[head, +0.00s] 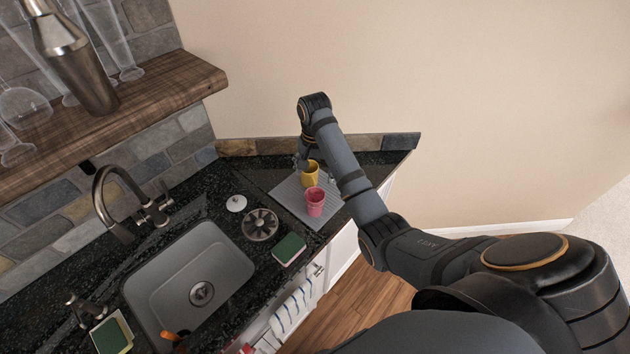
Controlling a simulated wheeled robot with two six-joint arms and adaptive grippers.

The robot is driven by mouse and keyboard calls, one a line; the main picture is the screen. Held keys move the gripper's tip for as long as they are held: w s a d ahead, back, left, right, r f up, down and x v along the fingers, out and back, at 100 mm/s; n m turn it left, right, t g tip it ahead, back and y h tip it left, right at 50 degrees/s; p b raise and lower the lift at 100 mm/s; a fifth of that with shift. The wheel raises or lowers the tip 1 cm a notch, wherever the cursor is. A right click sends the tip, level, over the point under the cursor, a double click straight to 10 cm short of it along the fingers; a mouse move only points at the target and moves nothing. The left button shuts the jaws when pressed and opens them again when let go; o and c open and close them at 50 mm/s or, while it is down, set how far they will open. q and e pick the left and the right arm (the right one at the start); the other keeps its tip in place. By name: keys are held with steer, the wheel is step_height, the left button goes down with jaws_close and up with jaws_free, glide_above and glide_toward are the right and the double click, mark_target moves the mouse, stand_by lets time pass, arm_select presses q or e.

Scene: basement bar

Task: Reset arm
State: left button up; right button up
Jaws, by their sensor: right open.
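My right arm reaches in from the lower right over the counter. My right gripper (304,160) points down at the far end of the counter and is open. It is at a yellow cup (311,174), partly in front of it; I cannot tell whether they touch. The yellow cup and a pink cup (315,201) stand upright on a grey ribbed mat (290,197). The pink cup is nearer to me, next to my forearm. My left gripper is not in view.
A grey sink (160,283) with a dark faucet (113,205) is set in the black counter. A round strainer (260,224), a white lid-like disc (236,203) and a green sponge (289,249) lie between sink and mat. A wooden shelf (150,95) holds a shaker (75,62) and glasses.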

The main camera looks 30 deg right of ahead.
steer(key=shift+r, duration=0.25)
steer(key=shift+w+d+f, duration=0.1)
